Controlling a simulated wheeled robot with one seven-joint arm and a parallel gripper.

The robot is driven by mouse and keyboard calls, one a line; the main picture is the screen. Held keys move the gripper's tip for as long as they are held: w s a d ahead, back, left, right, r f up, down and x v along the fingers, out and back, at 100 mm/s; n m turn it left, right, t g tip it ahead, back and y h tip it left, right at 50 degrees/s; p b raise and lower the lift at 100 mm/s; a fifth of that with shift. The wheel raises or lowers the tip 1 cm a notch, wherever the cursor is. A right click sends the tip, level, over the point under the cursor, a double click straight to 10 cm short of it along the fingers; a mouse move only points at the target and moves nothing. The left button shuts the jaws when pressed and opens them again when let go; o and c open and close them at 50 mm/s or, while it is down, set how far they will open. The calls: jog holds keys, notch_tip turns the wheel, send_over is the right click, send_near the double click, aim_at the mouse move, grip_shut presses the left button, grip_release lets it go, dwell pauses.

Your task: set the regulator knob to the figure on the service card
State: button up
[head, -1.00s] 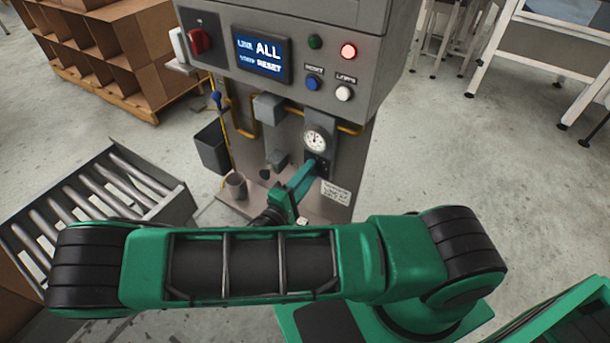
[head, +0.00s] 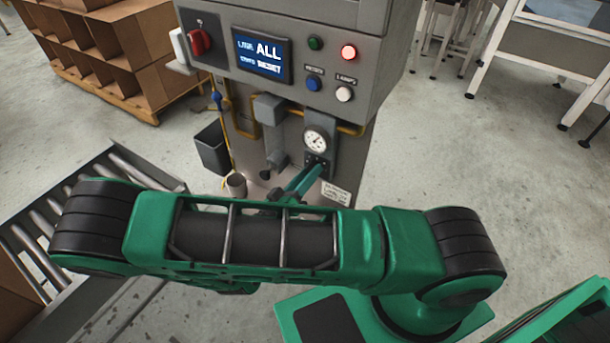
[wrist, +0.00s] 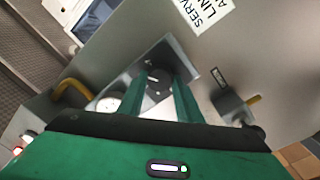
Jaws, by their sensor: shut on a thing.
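The regulator knob (wrist: 158,82) is round and dark with a pale mark, on a plate on the grey machine. My gripper (wrist: 159,84) is shut on it, one green finger on each side. In the head view my gripper (head: 318,168) reaches the plate just below the round white gauge (head: 315,139) and hides the knob. The gauge needle is too small to read. The white service card (head: 336,193) is on the machine below and right of the knob; part of it shows in the wrist view (wrist: 207,9), reading "SERV" and "LIN", its figure not legible.
Above are a red switch (head: 200,42), a blue-lit display (head: 263,54) and several round buttons. Yellow pipes (head: 352,128) run beside the gauge. A roller conveyor (head: 35,232) lies left, a dark bin (head: 212,147) beside the machine.

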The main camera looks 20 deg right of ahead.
jog(key=m, duration=0.6)
jog(key=shift+s+f, duration=0.1)
dwell(0.5)
jog(key=o, duration=1)
jog(key=shift+o, duration=0.2)
jog(key=v, duration=1)
jog(key=shift+a, duration=0.35)
jog(key=shift+d, duration=0.1)
jog(key=x, duration=1)
jog(key=shift+d, duration=0.3)
